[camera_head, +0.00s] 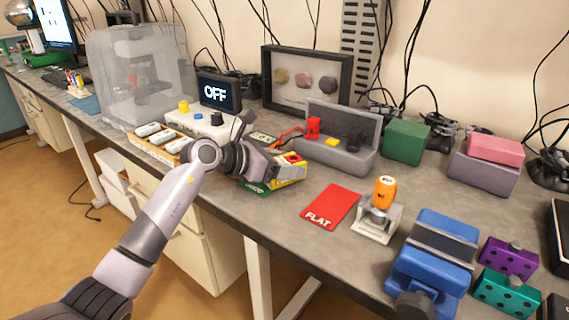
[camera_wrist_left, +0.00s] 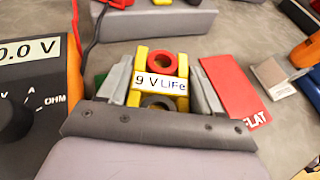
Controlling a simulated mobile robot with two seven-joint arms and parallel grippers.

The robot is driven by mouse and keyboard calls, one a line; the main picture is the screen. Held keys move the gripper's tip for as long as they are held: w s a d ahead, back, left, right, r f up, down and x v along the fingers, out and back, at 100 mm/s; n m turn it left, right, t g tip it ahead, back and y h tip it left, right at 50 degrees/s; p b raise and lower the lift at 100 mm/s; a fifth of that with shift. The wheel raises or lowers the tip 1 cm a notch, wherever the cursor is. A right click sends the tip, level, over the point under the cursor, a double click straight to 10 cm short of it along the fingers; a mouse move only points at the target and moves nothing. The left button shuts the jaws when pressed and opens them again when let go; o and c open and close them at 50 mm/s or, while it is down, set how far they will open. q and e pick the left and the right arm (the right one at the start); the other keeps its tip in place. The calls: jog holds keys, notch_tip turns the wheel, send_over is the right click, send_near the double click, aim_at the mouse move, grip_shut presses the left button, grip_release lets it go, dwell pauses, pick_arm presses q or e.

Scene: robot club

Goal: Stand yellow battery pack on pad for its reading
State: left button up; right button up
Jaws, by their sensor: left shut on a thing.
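The yellow battery pack (camera_head: 297,172) has a label reading "9 V LiFe", plain in the left wrist view (camera_wrist_left: 161,83), with a red ring and a dark ring. My left gripper (camera_head: 285,170) is shut on it, one finger on each side. A green pad (camera_head: 256,189) lies partly hidden under my gripper and the pack; I cannot tell whether the pack touches it. A red pad marked "FLAT" (camera_head: 331,207) lies to the right, bare. A meter (camera_wrist_left: 32,85) reads "0.0 V" in the wrist view. My right gripper is not in view.
A grey open case (camera_head: 335,145) stands behind the pack, with red and black leads near it. An orange-handled tool in a metal stand (camera_head: 377,225) and a blue vise (camera_head: 433,255) are on the right. A wooden tray (camera_head: 160,150) sits left of my gripper.

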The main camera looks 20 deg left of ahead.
pick_arm(q)
jog(key=o, duration=0.9)
jog(key=shift+f, duration=0.15)
jog(key=shift+c, duration=0.2)
jog(key=o, duration=0.4)
jog(key=shift+o, duration=0.2)
jog(key=shift+r, duration=0.2)
jog(key=shift+s+a+r, duration=0.1)
jog(key=shift+a, duration=0.05)
jog(key=v, duration=1.1)
jog(key=shift+s+a+r, duration=0.1)
jog(key=shift+s+r, duration=0.1)
